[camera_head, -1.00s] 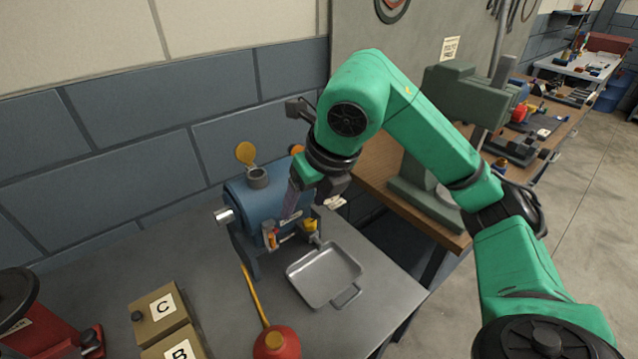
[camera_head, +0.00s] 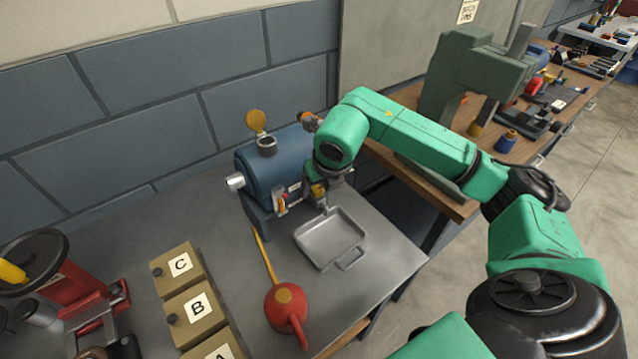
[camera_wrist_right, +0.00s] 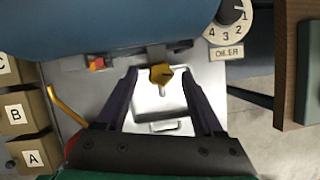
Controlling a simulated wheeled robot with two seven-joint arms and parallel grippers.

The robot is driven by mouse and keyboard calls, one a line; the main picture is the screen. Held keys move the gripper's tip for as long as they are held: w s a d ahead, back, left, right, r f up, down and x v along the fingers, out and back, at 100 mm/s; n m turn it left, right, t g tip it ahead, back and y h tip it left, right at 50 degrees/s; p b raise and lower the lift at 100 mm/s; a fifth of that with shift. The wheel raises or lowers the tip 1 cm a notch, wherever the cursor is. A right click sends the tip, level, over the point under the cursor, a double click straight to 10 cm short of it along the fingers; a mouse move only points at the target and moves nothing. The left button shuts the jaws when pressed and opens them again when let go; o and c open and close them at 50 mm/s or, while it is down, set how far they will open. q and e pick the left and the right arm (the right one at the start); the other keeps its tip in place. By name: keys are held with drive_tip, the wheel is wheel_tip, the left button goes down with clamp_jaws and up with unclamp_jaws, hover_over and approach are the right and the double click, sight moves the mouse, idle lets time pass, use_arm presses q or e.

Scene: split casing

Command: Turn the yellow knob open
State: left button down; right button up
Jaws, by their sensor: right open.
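The yellow knob (camera_wrist_right: 161,74) shows in the right wrist view between the two dark fingertips of my right gripper (camera_wrist_right: 159,80). The fingers stand apart on either side of it, and I cannot tell whether either touches it. In the head view the knob (camera_head: 317,190) is partly hidden by my right gripper (camera_head: 325,184), at the lower front of the blue cylindrical casing (camera_head: 275,172). The grey tray (camera_head: 331,239) lies just in front of and below the knob. My left gripper is not seen.
A red oil can (camera_head: 286,302) with a long yellow spout stands left of the tray. Tan boxes marked A, B and C (camera_head: 180,268) are further left. A numbered dial labelled OILER (camera_wrist_right: 232,20) is close to the right in the wrist view.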

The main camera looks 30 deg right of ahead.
drive_tip(key=shift+w, duration=0.1)
clamp_jaws()
